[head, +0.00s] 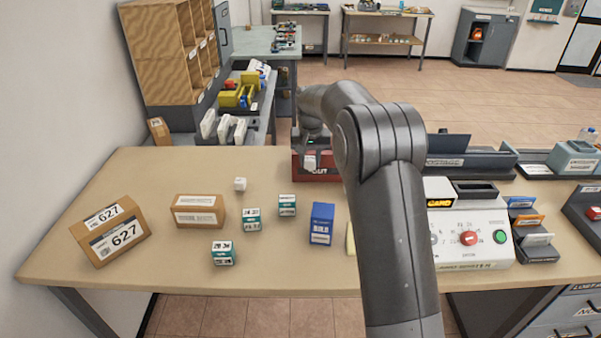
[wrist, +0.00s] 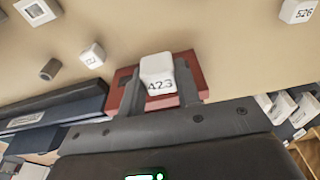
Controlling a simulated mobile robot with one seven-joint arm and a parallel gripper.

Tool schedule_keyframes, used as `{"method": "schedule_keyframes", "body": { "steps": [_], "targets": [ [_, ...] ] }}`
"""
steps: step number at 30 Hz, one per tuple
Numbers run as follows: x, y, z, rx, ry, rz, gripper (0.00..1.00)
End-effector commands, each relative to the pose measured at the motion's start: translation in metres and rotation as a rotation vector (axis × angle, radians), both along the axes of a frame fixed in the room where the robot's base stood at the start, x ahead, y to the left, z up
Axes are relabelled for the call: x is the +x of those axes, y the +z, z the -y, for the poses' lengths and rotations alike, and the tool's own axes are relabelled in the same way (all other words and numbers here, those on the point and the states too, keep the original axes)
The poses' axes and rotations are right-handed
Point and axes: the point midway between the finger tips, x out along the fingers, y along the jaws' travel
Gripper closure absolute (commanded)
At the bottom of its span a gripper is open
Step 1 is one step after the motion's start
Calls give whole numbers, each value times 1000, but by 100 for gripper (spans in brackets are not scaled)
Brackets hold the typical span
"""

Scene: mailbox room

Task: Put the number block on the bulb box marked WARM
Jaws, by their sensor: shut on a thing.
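My gripper (head: 310,153) is shut on a white number block (head: 310,162). In the wrist view the block (wrist: 158,70) reads 423 and sits between the two fingertips. The gripper holds it by the red OUT tray (head: 317,176) at the table's back; I cannot tell the height. Three small teal-and-white boxes stand on the table: one in front (head: 222,253), one in the middle (head: 252,220) and one to the right (head: 287,206). A taller blue box (head: 321,224) stands right of them. I cannot read WARM on any of these boxes.
Another white block (head: 240,184) lies left of the tray; the wrist view shows a block reading 526 (wrist: 298,11). Cartons marked 627 (head: 110,232) and a smaller carton (head: 198,211) stand left. A control panel (head: 470,235) stands right. My arm hides part of the table.

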Motion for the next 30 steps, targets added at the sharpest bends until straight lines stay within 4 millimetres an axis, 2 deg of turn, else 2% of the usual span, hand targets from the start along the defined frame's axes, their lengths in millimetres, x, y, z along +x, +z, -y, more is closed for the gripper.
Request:
{"method": "schedule_keyframes", "body": {
  "steps": [5,8,18,24,30],
  "targets": [
    [-17,21,21,-2,1,4,91],
    [-35,38,38,-4,5,5,91],
    [-119,88,96,-8,19,3,91],
    [-170,106,121,-4,28,2,91],
    [-204,113,135,0,34,1,91]
  ]
}}
